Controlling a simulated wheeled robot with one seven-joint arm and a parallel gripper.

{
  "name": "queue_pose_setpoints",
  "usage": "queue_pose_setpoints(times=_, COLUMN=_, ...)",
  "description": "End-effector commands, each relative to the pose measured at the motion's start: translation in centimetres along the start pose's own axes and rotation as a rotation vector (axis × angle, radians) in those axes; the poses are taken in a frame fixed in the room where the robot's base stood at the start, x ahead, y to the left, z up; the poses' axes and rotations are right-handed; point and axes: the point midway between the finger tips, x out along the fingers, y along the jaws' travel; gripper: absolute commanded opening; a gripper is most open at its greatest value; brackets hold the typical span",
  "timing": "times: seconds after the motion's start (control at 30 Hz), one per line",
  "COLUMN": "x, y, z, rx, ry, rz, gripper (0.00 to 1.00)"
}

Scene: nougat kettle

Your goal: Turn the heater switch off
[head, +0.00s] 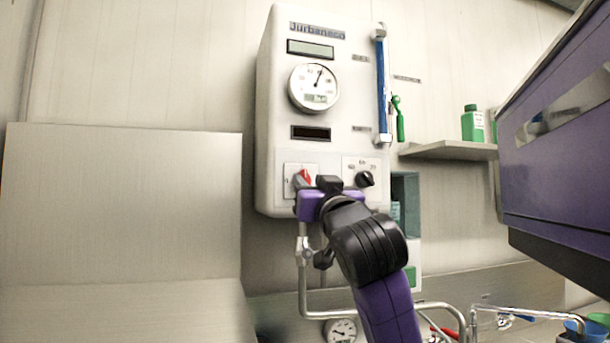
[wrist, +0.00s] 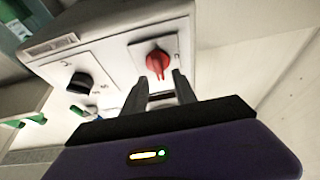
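The heater unit (head: 335,110) is a white wall box with a round gauge and two knobs low on its front. A red rotary switch (head: 304,177) sits on a white plate at the lower left; it also shows in the wrist view (wrist: 158,62). A black knob (head: 365,179) is on the plate to its right, also in the wrist view (wrist: 80,83). My gripper (head: 315,186) is right in front of the red switch. In the wrist view its two fingers (wrist: 160,85) are apart, with the tip of the red switch between or just beyond them. I cannot tell whether they touch it.
A purple cabinet (head: 560,150) juts in at the right. A shelf (head: 450,150) holds a green bottle (head: 472,124). Metal pipes (head: 385,312) and a second gauge (head: 341,331) lie below the box. A pale panel (head: 120,210) stands at the left.

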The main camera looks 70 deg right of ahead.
Motion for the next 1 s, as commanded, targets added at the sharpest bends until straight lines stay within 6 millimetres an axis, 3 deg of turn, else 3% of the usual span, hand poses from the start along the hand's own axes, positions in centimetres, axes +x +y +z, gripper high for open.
queue_pose_setpoints(times=0.23, x=3.0, y=0.0, z=-0.1, rx=-0.001, ry=0.0, rz=0.0, gripper=0.34)
queue_pose_setpoints(times=0.6, x=3.6, y=0.0, z=0.0, rx=0.0, ry=0.001, rz=-0.001, gripper=0.34)
queue_pose_setpoints(times=0.77, x=3.6, y=0.0, z=0.0, rx=0.0, ry=0.001, rz=-0.001, gripper=0.02)
queue_pose_setpoints(times=1.0, x=3.6, y=0.0, z=0.0, rx=-0.001, ry=0.001, rz=-0.001, gripper=0.0)
